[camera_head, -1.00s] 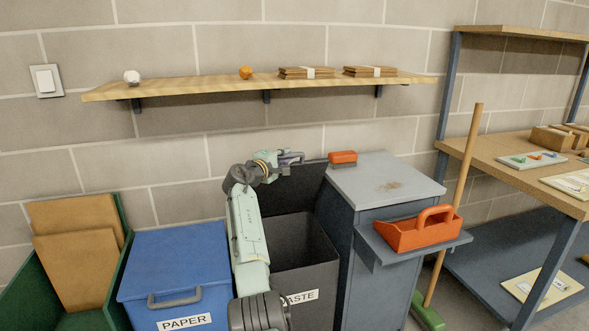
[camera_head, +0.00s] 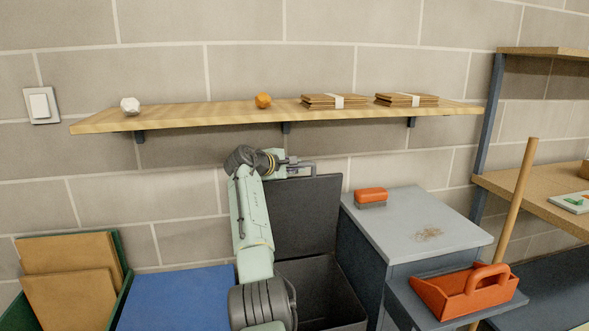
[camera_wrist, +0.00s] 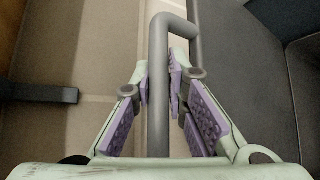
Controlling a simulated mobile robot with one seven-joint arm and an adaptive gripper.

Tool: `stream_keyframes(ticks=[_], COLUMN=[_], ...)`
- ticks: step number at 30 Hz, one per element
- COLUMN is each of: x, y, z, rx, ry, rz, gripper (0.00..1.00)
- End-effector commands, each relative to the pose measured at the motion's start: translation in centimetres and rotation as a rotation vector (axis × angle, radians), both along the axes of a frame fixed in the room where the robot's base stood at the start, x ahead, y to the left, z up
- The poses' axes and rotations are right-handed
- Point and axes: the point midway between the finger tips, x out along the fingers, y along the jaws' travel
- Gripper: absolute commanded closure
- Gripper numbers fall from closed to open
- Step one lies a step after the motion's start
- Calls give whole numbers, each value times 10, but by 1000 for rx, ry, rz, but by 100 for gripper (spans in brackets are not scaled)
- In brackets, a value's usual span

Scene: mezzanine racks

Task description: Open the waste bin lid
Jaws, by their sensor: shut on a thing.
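The waste bin (camera_head: 330,290) is dark grey and stands between the blue paper bin and a grey cabinet. Its lid (camera_head: 305,220) stands raised against the wall side, and the bin's dark inside shows. My gripper (camera_head: 303,168) is at the lid's top edge. In the wrist view, my gripper (camera_wrist: 161,80) is shut on the lid's grey bar handle (camera_wrist: 158,105), with the bar between the purple pads. The dark lid (camera_wrist: 240,70) lies to the right of the handle there. My arm hides part of the bin's left side.
A wooden wall shelf (camera_head: 200,117) runs close above my gripper, with a white lump, an orange ball and cardboard stacks. The blue bin (camera_head: 175,298) is on the left. The grey cabinet (camera_head: 415,225) bears a red brush (camera_head: 370,195); an orange dustpan tray (camera_head: 465,292) sits at right.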

Motion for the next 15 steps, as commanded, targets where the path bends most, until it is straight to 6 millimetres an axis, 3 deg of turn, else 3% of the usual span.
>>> stream_keyframes(ticks=[13, 14, 15], x=[-1, -1, -1], y=[-1, -1, -1], z=[0, 0, 0], rx=[-8, -7, -6], ry=[6, 6, 6], rz=[-1, -1, 0], gripper=[100, 85, 82])
